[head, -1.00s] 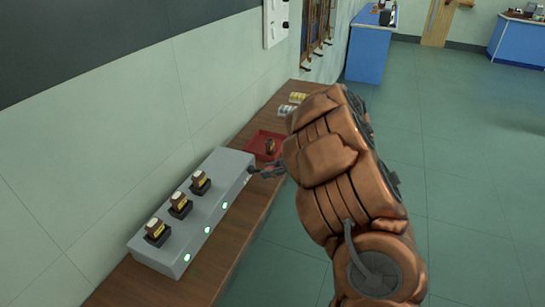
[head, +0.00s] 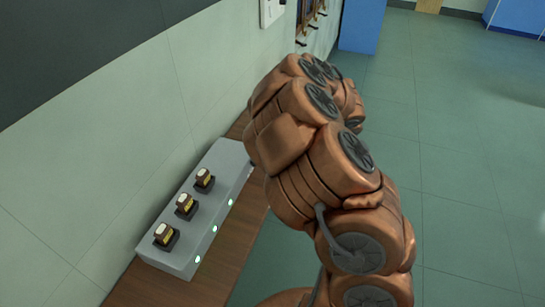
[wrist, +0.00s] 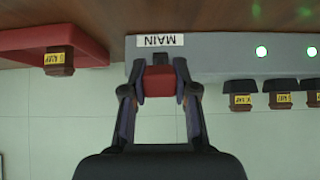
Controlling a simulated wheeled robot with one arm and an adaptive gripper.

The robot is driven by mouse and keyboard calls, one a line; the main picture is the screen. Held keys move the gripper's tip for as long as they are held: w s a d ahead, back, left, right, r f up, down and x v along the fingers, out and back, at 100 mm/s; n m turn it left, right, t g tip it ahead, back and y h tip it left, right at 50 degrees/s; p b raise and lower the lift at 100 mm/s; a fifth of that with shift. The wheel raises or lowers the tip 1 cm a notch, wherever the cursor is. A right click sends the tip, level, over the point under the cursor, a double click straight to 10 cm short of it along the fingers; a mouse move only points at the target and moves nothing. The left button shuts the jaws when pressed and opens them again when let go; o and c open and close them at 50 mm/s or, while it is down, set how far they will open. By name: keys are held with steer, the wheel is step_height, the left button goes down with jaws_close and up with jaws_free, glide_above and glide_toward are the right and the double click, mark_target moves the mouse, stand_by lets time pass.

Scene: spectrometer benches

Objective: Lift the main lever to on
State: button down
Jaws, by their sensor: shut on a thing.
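The main lever (wrist: 158,80) shows in the wrist view as a red block on a dark mount, beside the white MAIN label (wrist: 160,40) on the grey box. My gripper (wrist: 159,88) is shut on it, one finger on each side. The wrist picture looks upside down, as the label reads inverted. In the head view my arm hides the gripper and the lever. The grey box (head: 155,252) lies along the wall there. I cannot tell the lever's exact angle.
The box carries brown fuses (head: 186,205) with yellow labels and lit green lamps (head: 214,228). A red tray (wrist: 85,38) with a brown labelled fuse (wrist: 58,60) is beside the box. A wooden bench (head: 205,262) runs along the wall; open floor lies right.

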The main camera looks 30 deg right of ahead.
steer(key=c, duration=0.9)
jaws_free()
steer(key=shift+v, duration=6)
